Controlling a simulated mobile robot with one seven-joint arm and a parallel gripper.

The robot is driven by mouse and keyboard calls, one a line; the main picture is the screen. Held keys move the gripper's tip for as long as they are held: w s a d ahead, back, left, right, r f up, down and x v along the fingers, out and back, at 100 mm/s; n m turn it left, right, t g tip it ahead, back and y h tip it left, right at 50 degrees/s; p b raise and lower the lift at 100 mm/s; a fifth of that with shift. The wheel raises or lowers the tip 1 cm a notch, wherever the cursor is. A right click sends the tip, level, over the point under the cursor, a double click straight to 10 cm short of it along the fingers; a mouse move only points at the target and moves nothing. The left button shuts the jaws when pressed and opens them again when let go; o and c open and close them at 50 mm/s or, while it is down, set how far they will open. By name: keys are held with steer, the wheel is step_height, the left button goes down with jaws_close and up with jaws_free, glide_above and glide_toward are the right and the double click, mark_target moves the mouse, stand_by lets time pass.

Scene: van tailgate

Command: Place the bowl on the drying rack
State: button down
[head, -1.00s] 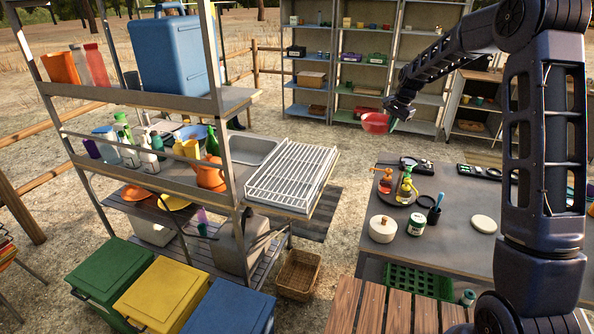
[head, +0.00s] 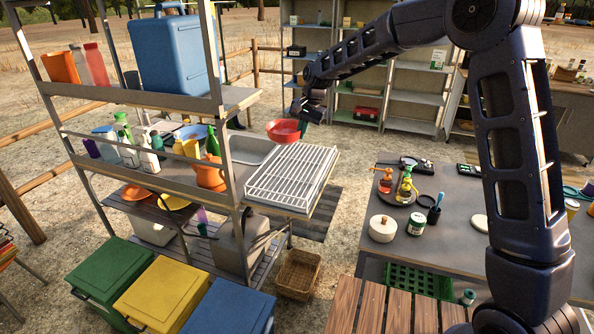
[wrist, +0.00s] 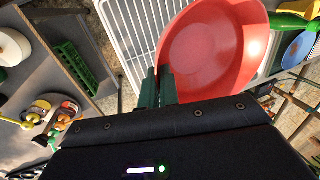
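The red bowl (head: 283,130) is held in the air by my gripper (head: 305,108), above the far end of the white wire drying rack (head: 292,178). In the wrist view the bowl (wrist: 212,48) fills the upper right, and the green fingers of my gripper (wrist: 157,88) are closed at its rim. The white bars of the drying rack (wrist: 128,35) show beyond and left of the bowl. In the head view the rack lies on the counter's right end, and its visible slats are bare.
A sink (head: 250,149) lies left of the rack. An orange jug (head: 211,174) and several bottles stand farther left on the counter. A metal shelf post (head: 225,120) rises left of the sink. A grey table (head: 445,210) with a white pot stands to the right.

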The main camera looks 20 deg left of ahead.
steer(key=shift+s+a+f, duration=0.2)
steer(key=shift+s+f, duration=0.05)
step_height(320, 180, down, 20)
steer(key=shift+r, duration=0.25)
steer(key=shift+f, duration=0.1)
steer(key=c, duration=1.6)
jaws_free()
steer(key=shift+c, duration=0.2)
steer(key=v, duration=1.2)
steer(key=shift+d, duration=0.1)
